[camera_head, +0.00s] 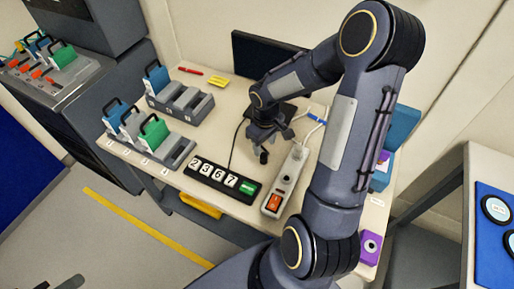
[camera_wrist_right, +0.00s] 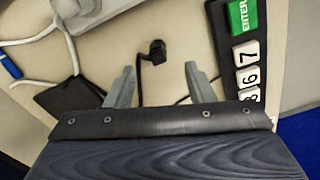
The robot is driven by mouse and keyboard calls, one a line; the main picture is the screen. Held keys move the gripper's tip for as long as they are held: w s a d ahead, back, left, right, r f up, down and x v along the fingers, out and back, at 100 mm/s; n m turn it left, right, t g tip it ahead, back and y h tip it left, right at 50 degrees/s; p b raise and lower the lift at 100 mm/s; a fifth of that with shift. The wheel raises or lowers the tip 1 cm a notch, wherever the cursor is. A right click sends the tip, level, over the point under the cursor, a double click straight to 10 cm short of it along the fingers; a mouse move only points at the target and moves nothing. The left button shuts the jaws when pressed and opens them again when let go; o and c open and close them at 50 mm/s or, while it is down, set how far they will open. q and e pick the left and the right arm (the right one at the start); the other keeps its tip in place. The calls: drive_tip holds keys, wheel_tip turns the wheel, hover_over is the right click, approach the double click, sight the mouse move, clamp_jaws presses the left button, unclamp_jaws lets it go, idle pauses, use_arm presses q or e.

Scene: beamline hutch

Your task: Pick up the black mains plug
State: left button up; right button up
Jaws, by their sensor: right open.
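The black mains plug (camera_wrist_right: 157,48) lies on the beige bench with its black cable trailing from it, as the right wrist view shows. My right gripper (camera_wrist_right: 160,69) is open and empty. Its two grey fingers are spread on either side of the cable, and the plug lies just beyond the fingertips, roughly centred between them. In the head view my right gripper (camera_head: 262,146) hangs low over the middle of the bench, and I cannot make out the plug clearly under it. My left gripper does not clearly show.
A white power strip (camera_head: 288,177) with a red switch (camera_head: 273,202) stands close right of the gripper. A black keypad (camera_head: 224,180) lies in front. A dark flat pad (camera_wrist_right: 69,99) lies near the fingers.

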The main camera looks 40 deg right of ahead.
sight(264, 154)
drive_tip(key=f, duration=0.5)
drive_tip(key=f+p, duration=0.1)
drive_tip(key=f, duration=0.2)
drive_tip(key=shift+w+d, duration=0.15)
drive_tip(key=shift+w, duration=0.15)
drive_tip(key=c, duration=1.1)
drive_tip(key=shift+o, duration=0.2)
drive_tip(key=shift+r, duration=0.1)
